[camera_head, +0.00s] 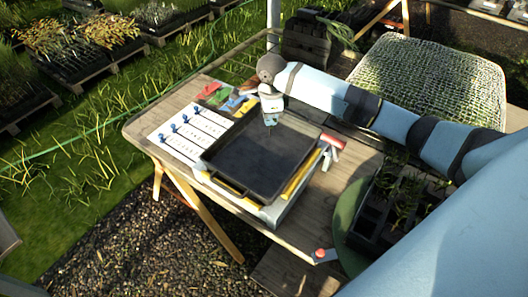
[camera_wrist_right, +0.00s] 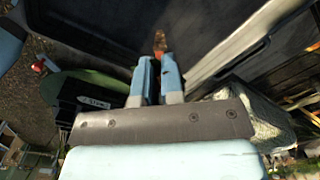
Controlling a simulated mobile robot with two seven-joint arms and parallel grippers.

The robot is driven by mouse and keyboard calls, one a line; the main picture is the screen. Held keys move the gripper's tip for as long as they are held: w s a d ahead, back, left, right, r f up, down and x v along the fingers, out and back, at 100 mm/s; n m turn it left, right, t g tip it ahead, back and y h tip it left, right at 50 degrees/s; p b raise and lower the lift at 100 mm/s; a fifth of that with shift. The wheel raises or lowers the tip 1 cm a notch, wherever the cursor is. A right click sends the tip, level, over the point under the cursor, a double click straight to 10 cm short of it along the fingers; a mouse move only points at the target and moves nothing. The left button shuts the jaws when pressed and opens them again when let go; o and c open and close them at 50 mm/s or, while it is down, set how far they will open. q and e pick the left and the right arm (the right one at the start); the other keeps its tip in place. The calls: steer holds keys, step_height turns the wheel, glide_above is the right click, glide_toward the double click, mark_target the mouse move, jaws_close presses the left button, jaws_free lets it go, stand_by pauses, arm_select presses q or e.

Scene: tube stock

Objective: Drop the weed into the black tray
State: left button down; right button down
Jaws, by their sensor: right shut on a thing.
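My right gripper (camera_head: 270,121) is over the far part of the tray, pointing down. In the right wrist view its two blue fingers (camera_wrist_right: 158,78) are close together, shut on the weed (camera_wrist_right: 160,42), of which only a small brown-orange bit shows beyond the tips. The weed is hard to make out in the head view. The tray floor (camera_wrist_right: 115,25) is dark behind it. My left gripper is not in view.
A white labelled board (camera_head: 188,133) lies left of the tray, with coloured packets (camera_head: 215,93) behind it. A yellow strip (camera_head: 301,172) lies along the tray's right side. A dark planter with seedlings (camera_head: 375,212) stands on a green mat at right. A red-topped item (camera_head: 322,254) sits at the front edge.

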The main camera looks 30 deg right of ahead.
steer(key=shift+f, duration=0.75)
steer(key=c, duration=1.2)
jaws_free()
step_height(320, 180, up, 14)
steer(key=shift+f+b, duration=0.1)
steer(key=shift+b, duration=0.7)
